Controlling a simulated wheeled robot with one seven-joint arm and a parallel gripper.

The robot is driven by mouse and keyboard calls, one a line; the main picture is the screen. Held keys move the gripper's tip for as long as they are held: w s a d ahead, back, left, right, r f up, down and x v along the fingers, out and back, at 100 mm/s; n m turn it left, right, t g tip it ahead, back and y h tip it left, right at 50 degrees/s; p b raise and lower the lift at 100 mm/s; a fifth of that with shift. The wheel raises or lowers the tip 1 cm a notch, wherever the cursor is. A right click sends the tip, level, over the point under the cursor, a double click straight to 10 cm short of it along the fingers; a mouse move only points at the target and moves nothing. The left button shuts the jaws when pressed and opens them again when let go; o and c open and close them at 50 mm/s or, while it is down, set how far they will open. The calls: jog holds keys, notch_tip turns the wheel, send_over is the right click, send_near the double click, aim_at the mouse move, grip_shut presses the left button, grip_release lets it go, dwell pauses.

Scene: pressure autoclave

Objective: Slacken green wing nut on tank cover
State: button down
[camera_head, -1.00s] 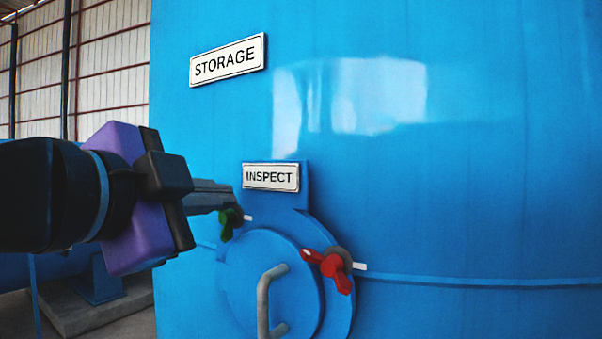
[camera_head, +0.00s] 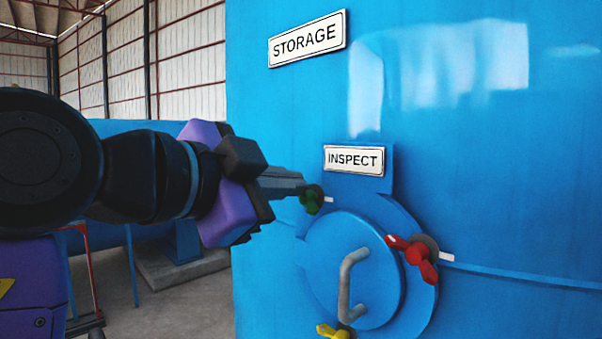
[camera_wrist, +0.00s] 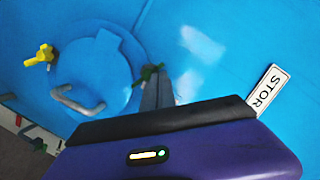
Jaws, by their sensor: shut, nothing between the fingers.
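The green wing nut (camera_head: 311,200) sits at the upper left edge of the round tank cover (camera_head: 345,270), beside a short white mark. My gripper (camera_head: 303,187) is shut and empty, with its fingertips right by the green wing nut. I cannot tell whether they touch it. In the wrist view the closed fingers (camera_wrist: 156,88) reach toward the green wing nut (camera_wrist: 149,72), which is partly hidden behind them. The cover has a bent grey handle (camera_head: 347,285).
A red wing nut (camera_head: 418,257) is at the cover's right, and a yellow wing nut (camera_head: 333,331) at its bottom. An INSPECT plate (camera_head: 354,160) is above the cover and a STORAGE plate (camera_head: 307,38) higher. Open floor lies left of the tank (camera_head: 500,190).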

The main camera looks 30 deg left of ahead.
jog(key=shift+w+a+n+g+h+p, duration=0.1)
jog(key=shift+a+n+g+h+p, duration=0.1)
jog(key=shift+n+p, duration=0.4)
jog(key=shift+a+n+g+h+p, duration=0.1)
jog(key=shift+n+g+p, duration=0.2)
jog(key=shift+n, duration=0.5)
